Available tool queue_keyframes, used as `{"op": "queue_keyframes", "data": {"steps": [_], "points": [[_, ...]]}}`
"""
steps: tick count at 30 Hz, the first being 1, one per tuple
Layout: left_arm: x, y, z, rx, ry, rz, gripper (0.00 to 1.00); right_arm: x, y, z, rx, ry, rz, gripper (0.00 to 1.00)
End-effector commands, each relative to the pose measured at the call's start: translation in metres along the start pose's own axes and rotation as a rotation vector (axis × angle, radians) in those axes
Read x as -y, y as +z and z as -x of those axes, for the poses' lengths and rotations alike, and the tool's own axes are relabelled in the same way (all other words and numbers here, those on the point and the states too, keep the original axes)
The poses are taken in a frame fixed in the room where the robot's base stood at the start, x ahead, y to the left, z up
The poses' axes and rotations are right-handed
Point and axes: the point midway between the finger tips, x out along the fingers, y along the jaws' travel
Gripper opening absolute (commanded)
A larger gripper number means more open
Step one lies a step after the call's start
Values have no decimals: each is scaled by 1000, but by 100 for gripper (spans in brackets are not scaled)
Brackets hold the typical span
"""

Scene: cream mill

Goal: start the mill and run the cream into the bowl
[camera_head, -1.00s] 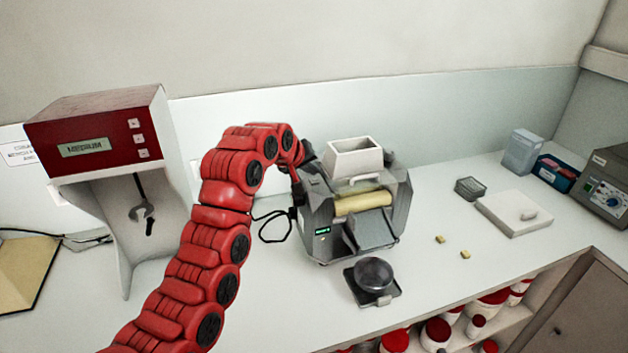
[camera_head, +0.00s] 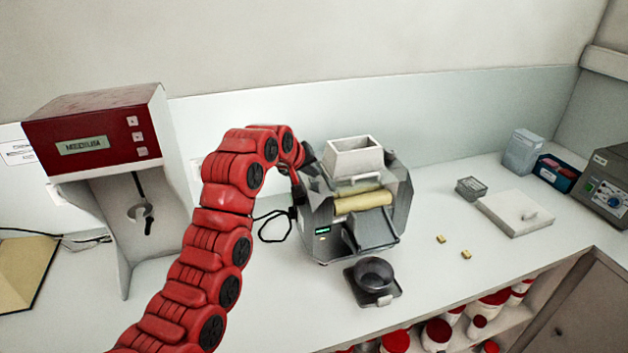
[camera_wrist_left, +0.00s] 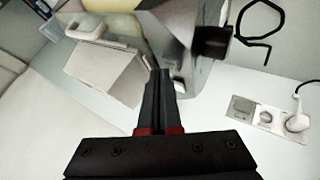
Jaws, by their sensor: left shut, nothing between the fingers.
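The grey mill (camera_head: 382,228) stands on the bench with a pale hopper (camera_head: 355,158) on top and a yellowish roller (camera_head: 362,203) in front. A small lit display (camera_head: 322,231) shows on its front left; its text is too small to read. A dark round bowl (camera_head: 374,271) sits on a small dark stand in front of the mill. My left gripper (camera_wrist_left: 160,78) is shut and empty, close to the mill's left rear side. In the head view its fingers are largely hidden by my red arm and the mill. My right gripper is not in view.
A red-topped machine reading "MEDIUM" (camera_head: 90,125) stands left, with a stirrer under it. A black cable (camera_head: 272,228) runs beside the mill; a wall socket (camera_wrist_left: 265,116) shows in the wrist view. Two small yellowish blocks and a white slab (camera_head: 512,216) lie right.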

Motion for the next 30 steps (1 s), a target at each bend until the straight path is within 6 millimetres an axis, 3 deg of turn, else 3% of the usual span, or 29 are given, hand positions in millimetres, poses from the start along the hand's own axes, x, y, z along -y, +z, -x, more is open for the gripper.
{"op": "queue_keyframes", "data": {"steps": [30], "points": [[4,4,-5,0,-1,1,0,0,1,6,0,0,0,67]]}}
